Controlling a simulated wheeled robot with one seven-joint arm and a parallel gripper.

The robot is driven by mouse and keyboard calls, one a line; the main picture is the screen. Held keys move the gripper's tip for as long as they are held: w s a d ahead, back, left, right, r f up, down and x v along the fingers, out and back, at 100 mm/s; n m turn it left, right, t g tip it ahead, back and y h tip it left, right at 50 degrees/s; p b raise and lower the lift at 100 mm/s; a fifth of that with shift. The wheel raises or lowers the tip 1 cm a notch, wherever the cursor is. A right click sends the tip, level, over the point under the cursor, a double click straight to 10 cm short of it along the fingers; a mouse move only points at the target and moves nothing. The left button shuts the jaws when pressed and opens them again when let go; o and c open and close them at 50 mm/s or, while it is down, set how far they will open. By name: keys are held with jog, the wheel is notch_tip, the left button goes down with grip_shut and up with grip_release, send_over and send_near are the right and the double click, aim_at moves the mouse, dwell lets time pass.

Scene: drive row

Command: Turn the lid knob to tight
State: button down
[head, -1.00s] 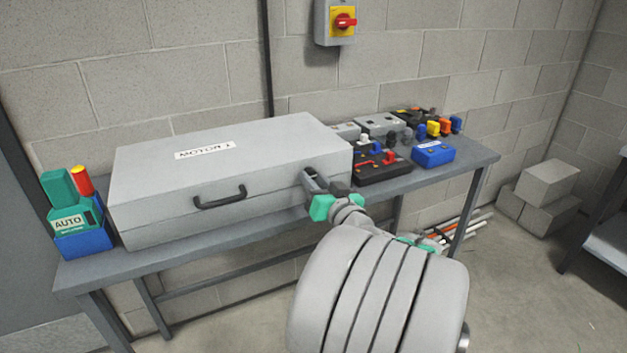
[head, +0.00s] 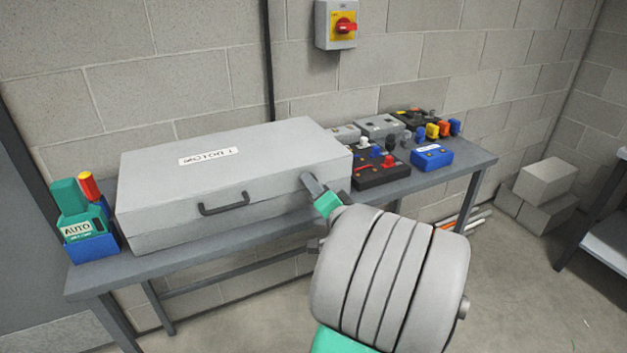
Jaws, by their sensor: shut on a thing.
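The large grey box labelled MOTOR 1 (head: 270,150) lies on the bench with its lid closed. A dark bar handle (head: 224,203) is on its front face. My gripper (head: 313,184) is at the right end of the box's front, with its fingertips against the box. It is shut on the lid knob there. The knob itself is hidden by the fingers, so its pointer and any tight mark cannot be read.
The grey bench (head: 200,258) also carries a green AUTO unit (head: 76,222) on a blue base at left. Black, grey and blue control boxes (head: 432,157) stand at right. A red-and-yellow switch (head: 345,25) is on the wall. Concrete blocks (head: 545,182) lie on the floor at right.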

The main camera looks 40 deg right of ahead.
jog(key=m+p, duration=0.2)
jog(key=m, duration=0.1)
jog(key=m+p, duration=0.1)
jog(key=shift+r+m, duration=0.25)
jog(key=shift+m, duration=0.15)
jog(key=shift+f+m+p, duration=0.1)
jog(key=shift+m+p, duration=1.4)
jog(key=shift+m, duration=0.4)
jog(key=c, duration=1.1)
grip_release()
jog(key=shift+c, duration=0.2)
